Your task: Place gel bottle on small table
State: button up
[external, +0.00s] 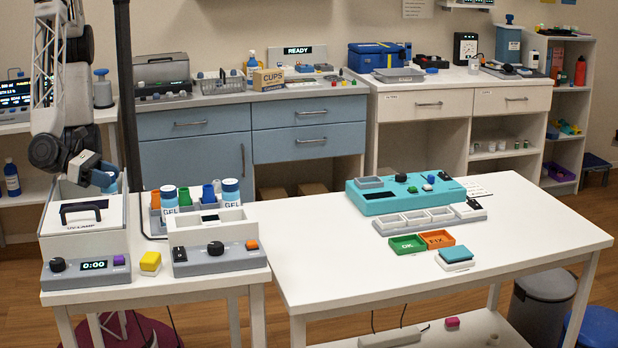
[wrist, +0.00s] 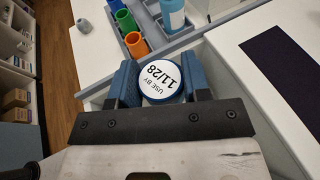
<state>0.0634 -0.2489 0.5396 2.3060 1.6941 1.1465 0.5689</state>
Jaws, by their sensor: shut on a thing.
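My gripper (wrist: 160,88) is shut on a gel bottle, whose round white cap top (wrist: 160,78) with a blue rim reads "USE BY 11/28" in the wrist view. The bottle's body is hidden below the cap. In the external view my gripper (external: 104,178) is at the left, above the UV lamp box (external: 85,213) on the smaller white table (external: 160,287). The held bottle is mostly hidden there.
The rack holds orange, green and blue cups. A grey timer panel (external: 88,270), a yellow-topped block (external: 150,263) and a grey control box (external: 215,260) fill the smaller table's front. The larger white table (external: 350,275) has free room at its front left.

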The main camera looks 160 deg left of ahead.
jog(key=shift+f, duration=1.1)
jog(key=shift+f, duration=0.15)
jog(key=o, duration=0.8)
jog(key=shift+d, duration=0.1)
jog(key=shift+s+d+r, duration=0.3)
jog(key=shift+d+r, duration=0.4)
jog(key=shift+r, duration=0.75)
jog(key=shift+s+d+r, duration=0.35)
jog(key=shift+d+r, duration=0.35)
jog(key=shift+r, duration=0.8)
jog(key=shift+s+d+r, duration=0.3)
jog(key=shift+d+r, duration=0.4)
jog(key=shift+r, duration=0.75)
